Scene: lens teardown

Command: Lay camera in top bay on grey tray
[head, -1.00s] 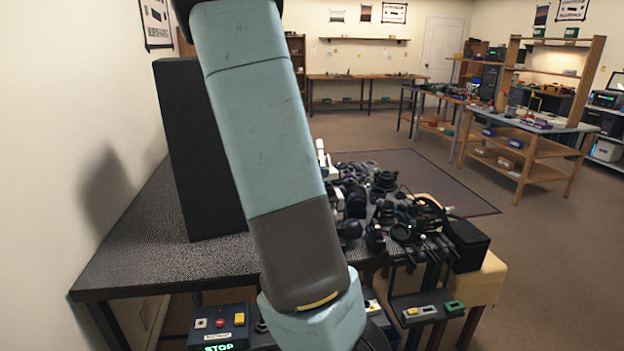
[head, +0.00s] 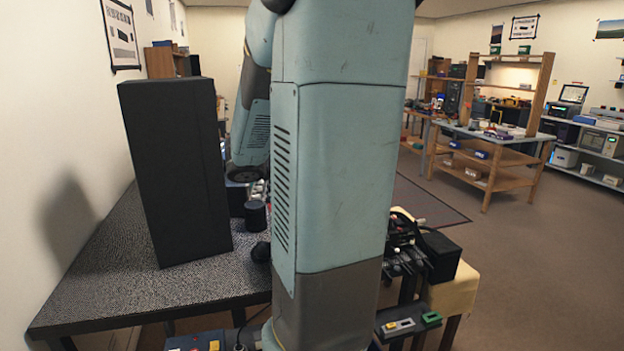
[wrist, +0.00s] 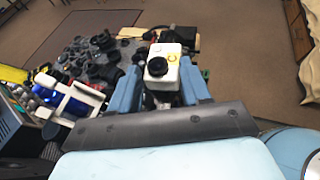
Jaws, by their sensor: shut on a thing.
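A small white camera (wrist: 160,72) with a black round lens and a yellow mark shows at the top centre of the wrist view. My gripper (wrist: 163,82) has a blue finger on either side of the camera and is shut on it. The camera is held up in front of the view, with floor and table clutter behind it. In the head view my arm hides my gripper and the camera. I cannot make out the grey tray or its top bay in either current view.
A tall black box (head: 178,170) stands on the dark speckled table (head: 110,285). Dark camera parts (wrist: 95,62) crowd the table, beside a white frame with a blue part (wrist: 75,103). A wooden shelf bench (head: 490,150) stands farther back right. Floor is open between.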

